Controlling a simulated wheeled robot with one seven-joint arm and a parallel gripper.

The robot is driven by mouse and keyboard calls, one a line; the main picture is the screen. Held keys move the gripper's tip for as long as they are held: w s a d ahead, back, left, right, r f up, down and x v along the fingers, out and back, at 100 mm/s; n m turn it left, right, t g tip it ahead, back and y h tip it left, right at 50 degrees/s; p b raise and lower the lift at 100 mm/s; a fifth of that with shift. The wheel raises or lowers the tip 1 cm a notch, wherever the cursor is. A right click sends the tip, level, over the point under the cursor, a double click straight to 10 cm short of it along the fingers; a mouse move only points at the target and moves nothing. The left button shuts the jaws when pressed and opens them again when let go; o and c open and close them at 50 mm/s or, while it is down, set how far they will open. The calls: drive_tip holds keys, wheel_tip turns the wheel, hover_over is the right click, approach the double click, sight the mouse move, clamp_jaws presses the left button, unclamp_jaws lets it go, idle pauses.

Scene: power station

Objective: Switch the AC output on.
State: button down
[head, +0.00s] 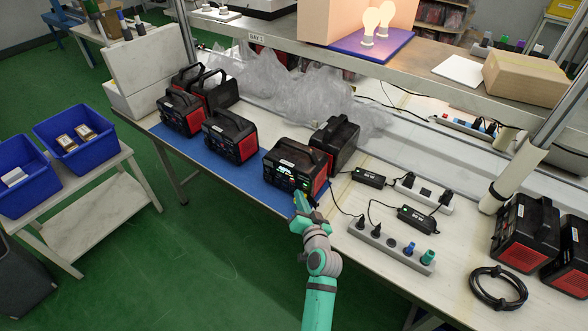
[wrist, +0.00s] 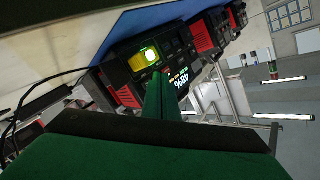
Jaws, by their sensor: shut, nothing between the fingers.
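A black and red power station (head: 290,160) stands at the right end of the blue mat, with a lit display on its front. My gripper (head: 299,198) is low in front of that front panel. In the wrist view the front panel (wrist: 122,62) appears tilted, with a round light glowing yellow-green (wrist: 147,56) and a lit display (wrist: 181,78) showing digits. My gripper's green fingers (wrist: 160,98) are shut and empty, pointing at the panel and overlapping its lower part. I cannot tell whether the fingertips touch it. No label for the AC output is readable.
Several similar power stations stand on the blue mat (head: 252,180) to the left, and others at the far right. Power strips (head: 390,244), adapters and cables lie right of the station. Clear plastic sheeting (head: 300,90) lies behind. The green floor in front is open.

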drive_tip(key=s+a, duration=0.3)
drive_tip(key=s, duration=0.2)
idle(0.7)
drive_tip(key=shift+s+a, duration=0.1)
idle(0.4)
drive_tip(key=s+f+h, duration=0.2)
drive_tip(key=s+f, duration=0.2)
drive_tip(key=s, duration=0.7)
drive_tip(key=s+f+h, duration=0.1)
drive_tip(key=s+f, duration=0.3)
drive_tip(key=s, duration=0.8)
drive_tip(key=s+r+n, duration=0.2)
drive_tip(key=s+r, duration=0.3)
drive_tip(key=s, duration=0.5)
drive_tip(key=s+r+n, duration=0.2)
drive_tip(key=s+r, duration=0.2)
drive_tip(key=s, duration=0.7)
drive_tip(key=shift+s+d+r+n+g+h, duration=0.3)
drive_tip(key=shift+r+n, duration=0.1)
